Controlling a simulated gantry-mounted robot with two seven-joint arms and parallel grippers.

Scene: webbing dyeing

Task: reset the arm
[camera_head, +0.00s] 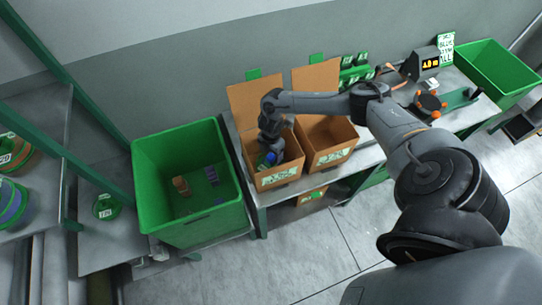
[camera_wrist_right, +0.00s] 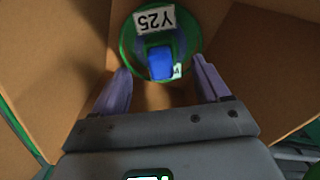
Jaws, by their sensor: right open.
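My right gripper (camera_head: 267,146) reaches down into the left cardboard box (camera_head: 278,178) on the bench. In the right wrist view its two fingers (camera_wrist_right: 162,68) are apart, with nothing pinched between them. A round green spool (camera_wrist_right: 128,42) labelled Y25, with a blue block-like part (camera_wrist_right: 160,62) at its middle, lies in the box just beyond the fingertips. In the head view only a bit of blue (camera_head: 269,158) shows below the gripper. My left gripper is not in view.
A second open cardboard box (camera_head: 328,158) stands right beside the first. A large green bin (camera_head: 190,226) is to the left, holding a few small items. A device with a display (camera_head: 423,63) and another green bin (camera_head: 497,72) are at the right. Raised box flaps surround the gripper.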

